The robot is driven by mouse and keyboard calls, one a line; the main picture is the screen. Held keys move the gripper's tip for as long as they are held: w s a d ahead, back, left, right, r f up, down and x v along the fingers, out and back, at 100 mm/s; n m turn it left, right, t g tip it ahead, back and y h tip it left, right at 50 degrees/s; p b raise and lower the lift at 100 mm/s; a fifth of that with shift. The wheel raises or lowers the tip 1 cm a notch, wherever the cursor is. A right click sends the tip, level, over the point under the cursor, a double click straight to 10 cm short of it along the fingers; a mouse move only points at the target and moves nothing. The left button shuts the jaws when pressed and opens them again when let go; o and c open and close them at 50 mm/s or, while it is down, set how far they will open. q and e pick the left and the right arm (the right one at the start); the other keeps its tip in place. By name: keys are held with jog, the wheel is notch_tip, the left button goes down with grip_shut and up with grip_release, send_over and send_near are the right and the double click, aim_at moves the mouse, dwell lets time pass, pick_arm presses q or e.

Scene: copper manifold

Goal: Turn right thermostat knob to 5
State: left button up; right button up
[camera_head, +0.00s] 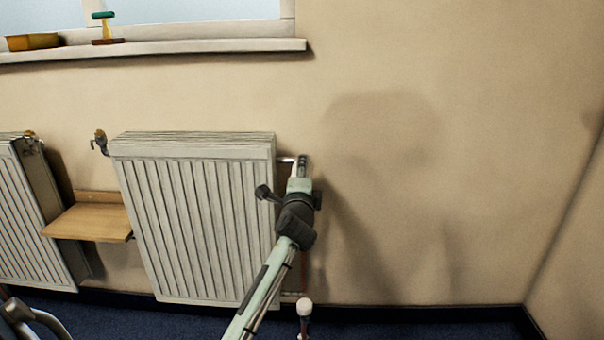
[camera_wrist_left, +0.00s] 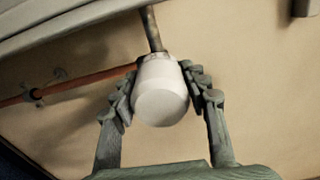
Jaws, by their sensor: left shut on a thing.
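The white thermostat knob (camera_wrist_left: 160,101) shows in the left wrist view, on the end of a metal stem (camera_wrist_left: 151,28). My left gripper (camera_wrist_left: 163,92) has a finger on each side of it and is shut on it. No numbers or setting mark can be read on the knob. In the head view, my left gripper (camera_head: 301,168) is at the upper right side of the middle radiator (camera_head: 195,215). The knob cannot be made out there, with my gripper and wrist in the way. My right gripper is not in view.
A copper pipe (camera_wrist_left: 80,83) runs along the wall near the knob. A wooden shelf (camera_head: 90,222) sits between the radiators, and the left radiator (camera_head: 30,220) is at the edge. A white-topped object (camera_head: 304,307) stands low by the arm. The wall to the right is clear.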

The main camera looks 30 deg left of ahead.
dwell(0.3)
pick_arm(q)
jog(key=o, duration=1.2)
jog(key=shift+c, duration=0.2)
jog(key=v, duration=1.2)
jog(key=shift+s, duration=0.1)
